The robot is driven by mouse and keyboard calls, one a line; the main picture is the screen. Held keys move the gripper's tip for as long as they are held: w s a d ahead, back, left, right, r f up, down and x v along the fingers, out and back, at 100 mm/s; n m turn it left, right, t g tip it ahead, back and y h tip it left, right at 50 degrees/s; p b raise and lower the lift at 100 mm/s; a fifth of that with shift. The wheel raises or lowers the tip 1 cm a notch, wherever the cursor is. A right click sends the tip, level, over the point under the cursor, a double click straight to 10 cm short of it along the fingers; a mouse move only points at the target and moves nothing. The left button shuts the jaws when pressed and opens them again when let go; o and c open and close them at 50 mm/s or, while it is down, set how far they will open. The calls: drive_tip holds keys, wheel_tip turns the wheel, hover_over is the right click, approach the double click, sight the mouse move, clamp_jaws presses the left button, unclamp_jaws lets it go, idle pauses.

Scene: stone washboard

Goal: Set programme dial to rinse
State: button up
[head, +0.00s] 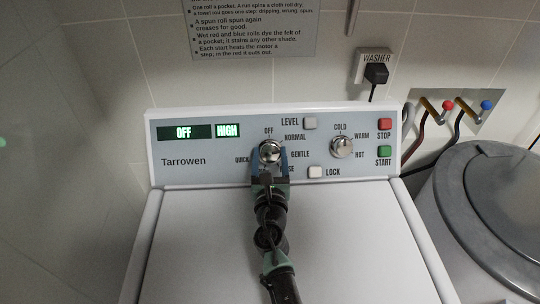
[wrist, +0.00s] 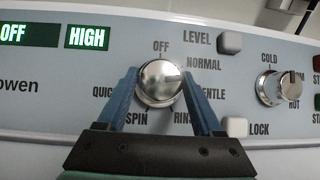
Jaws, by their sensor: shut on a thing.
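The programme dial (head: 270,149) is a round silver knob on the washer's pale blue panel. Around it in the wrist view I read OFF at the top, NORMAL, GENTLE, a partly hidden RINSE at lower right, SPIN and QUICK. The dial (wrist: 160,82) sits between the two blue fingers of my gripper (wrist: 158,86), which is shut on it from the left and right sides. My gripper (head: 270,155) comes from below in the head view. The display (head: 184,132) reads OFF. I cannot make out the dial's pointer.
The temperature dial (head: 341,147) is to the right, with the LEVEL button (head: 310,123) and LOCK button (head: 315,172) between. Red STOP (head: 385,124) and green START (head: 384,152) are at the right end. A second display (head: 228,131) reads HIGH. A grey lidded bin (head: 490,200) stands right.

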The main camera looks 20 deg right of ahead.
drive_tip(key=shift+a+m+h, duration=0.1)
drive_tip(key=shift+m+h, duration=0.2)
drive_tip(key=shift+m, duration=0.1)
drive_tip(key=shift+a+m+g+h+p, duration=0.1)
drive_tip(key=shift+m+g+h+p, duration=0.25)
drive_tip(key=shift+m+h, duration=0.6)
drive_tip(key=m+g+h, duration=0.1)
drive_tip(key=m, duration=0.2)
drive_tip(key=m+g+h, duration=0.1)
drive_tip(key=m, duration=0.2)
drive_tip(key=shift+w+m+g+h, duration=0.15)
drive_tip(key=shift+m+g+h, duration=0.1)
drive_tip(key=shift+g, duration=0.1)
drive_tip(key=m+g+h, duration=0.1)
drive_tip(key=m+g, duration=0.1)
drive_tip(key=m, duration=0.2)
drive_tip(key=shift+a+r, duration=0.1)
drive_tip(key=shift+m+g, duration=1.4)
drive_tip(key=shift+m, duration=0.5)
drive_tip(key=shift+m+b, duration=0.3)
drive_tip(key=o, duration=1.4)
drive_tip(key=shift+c, duration=0.2)
drive_tip(key=shift+r, duration=0.1)
